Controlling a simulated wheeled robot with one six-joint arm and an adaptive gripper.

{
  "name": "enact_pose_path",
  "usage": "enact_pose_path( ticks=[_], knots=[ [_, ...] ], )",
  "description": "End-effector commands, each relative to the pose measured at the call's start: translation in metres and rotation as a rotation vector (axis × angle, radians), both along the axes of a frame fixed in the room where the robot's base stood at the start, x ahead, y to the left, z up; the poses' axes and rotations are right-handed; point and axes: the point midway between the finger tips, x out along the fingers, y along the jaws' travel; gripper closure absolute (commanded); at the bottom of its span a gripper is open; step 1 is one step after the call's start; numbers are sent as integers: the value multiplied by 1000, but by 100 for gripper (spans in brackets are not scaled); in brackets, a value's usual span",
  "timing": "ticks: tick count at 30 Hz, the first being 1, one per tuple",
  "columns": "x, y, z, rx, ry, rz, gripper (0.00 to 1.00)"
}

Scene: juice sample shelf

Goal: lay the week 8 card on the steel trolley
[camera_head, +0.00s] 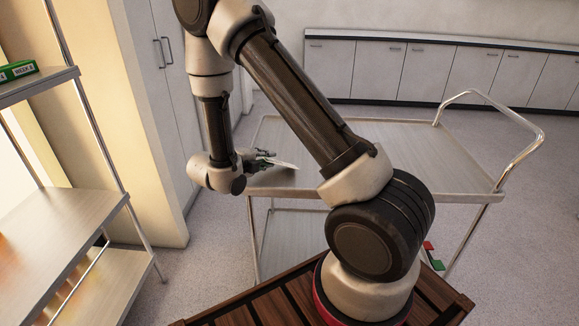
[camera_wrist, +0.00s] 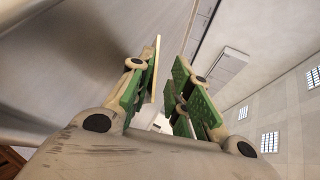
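The steel trolley (camera_head: 425,155) stands behind my arm, its top bare where I can see it. My gripper (camera_head: 265,158) is at the trolley's left front part, low over the top and turned on its side. A thin pale card (camera_head: 285,165) shows at the fingertips; its print cannot be read. In the wrist view my gripper (camera_wrist: 168,88) has its green-padded fingers apart. The pale card edge (camera_wrist: 154,70) lies along the left finger, with a gap to the right finger. Whether the card touches the trolley top is hidden.
A shelf rack (camera_head: 70,225) stands at the left, with a green labelled block (camera_head: 22,70) on its upper board. White cabinets (camera_head: 420,75) line the back wall. The trolley's curved handle (camera_head: 515,120) rises at the right. The trolley top's right half is clear.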

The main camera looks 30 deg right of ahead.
Motion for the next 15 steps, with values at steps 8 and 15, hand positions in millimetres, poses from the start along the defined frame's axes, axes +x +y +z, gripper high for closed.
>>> enact_pose_path(
  ticks=[8,15],
  knots=[
    [-8,19,52,3,-6,3,80],
    [-12,24,67,0,-1,0,80]
  ],
)
